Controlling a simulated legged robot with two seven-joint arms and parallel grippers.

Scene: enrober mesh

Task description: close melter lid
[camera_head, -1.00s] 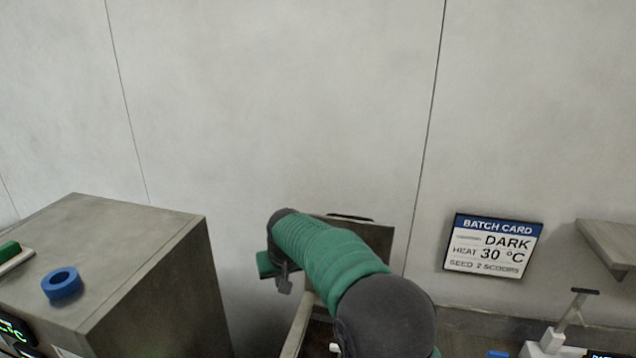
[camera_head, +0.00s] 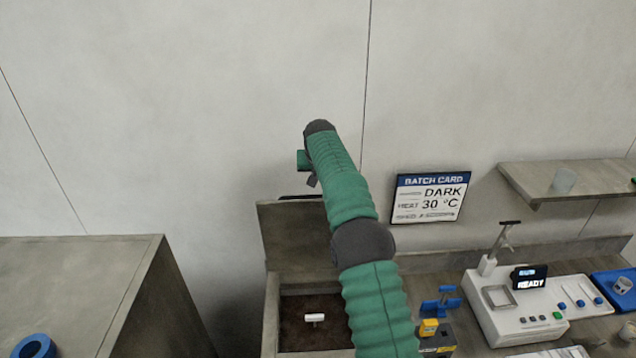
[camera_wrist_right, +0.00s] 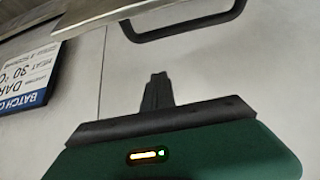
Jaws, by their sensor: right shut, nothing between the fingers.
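The melter is a grey metal box (camera_head: 271,318) with an open top and dark brown contents. Its lid (camera_head: 288,236) stands raised at the back of the opening, and my arm hides its right part. The lid's dark handle (camera_head: 296,197) shows at the top edge. In the right wrist view the handle (camera_wrist_right: 190,30) is a black loop beyond my fingers, apart from them. My right gripper (camera_head: 313,182) is just above the lid's top edge in the head view. Its fingers (camera_wrist_right: 157,88) are shut and empty. My left gripper is out of view.
A grey cabinet (camera_head: 75,290) with a blue ring (camera_head: 35,346) is at left. A white machine (camera_head: 535,305) and a blue stand (camera_head: 440,303) are at right. A wall shelf (camera_head: 570,180) and the batch card (camera_head: 428,198) are behind. The wall above the lid is bare.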

